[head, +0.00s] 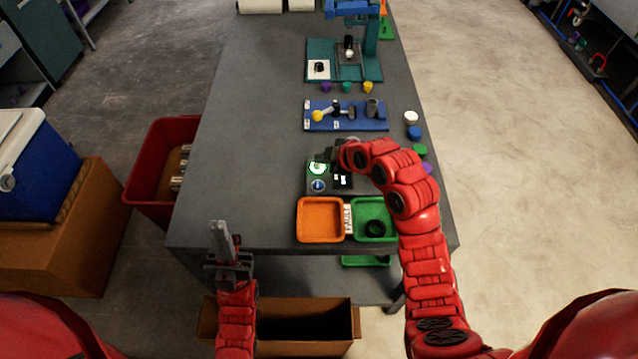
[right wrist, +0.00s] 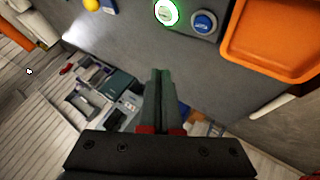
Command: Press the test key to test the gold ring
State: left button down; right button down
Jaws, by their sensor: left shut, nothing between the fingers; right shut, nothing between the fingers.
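A small test unit (head: 341,181) sits on the grey bench. It has a round pad lit green (head: 318,168) and a blue round button (head: 319,186), which looks like the test key. In the right wrist view the lit pad (right wrist: 167,12) and the blue button (right wrist: 204,22) are at the top. I cannot make out a gold ring for sure. My right gripper (head: 327,154) is shut and empty, just beyond the lit pad; its fingers (right wrist: 160,75) show shut in the wrist view, apart from the button. My left gripper (head: 220,228) is shut and empty by the bench's near-left edge.
An orange tray (head: 301,222) and a green tray (head: 390,207) holding a dark ring-shaped thing stand nearer me. A blue fixture board (head: 376,123) lies farther back, with small coloured caps around it. The bench's left side (head: 240,130) is clear.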

jog(key=shift+f, duration=0.15)
jog(key=b, duration=0.3)
send_over(322, 187)
notch_tip(322, 187, down, 7)
jog(key=shift+w+f, duration=0.1)
jog(key=shift+f, duration=0.1)
jog(key=shift+f+b, duration=0.45)
jog(key=shift+f, duration=0.15)
jog(key=shift+r, duration=0.1)
dwell(1.3)
jog(key=shift+f+b, duration=0.5)
jog(key=shift+b, duration=0.3)
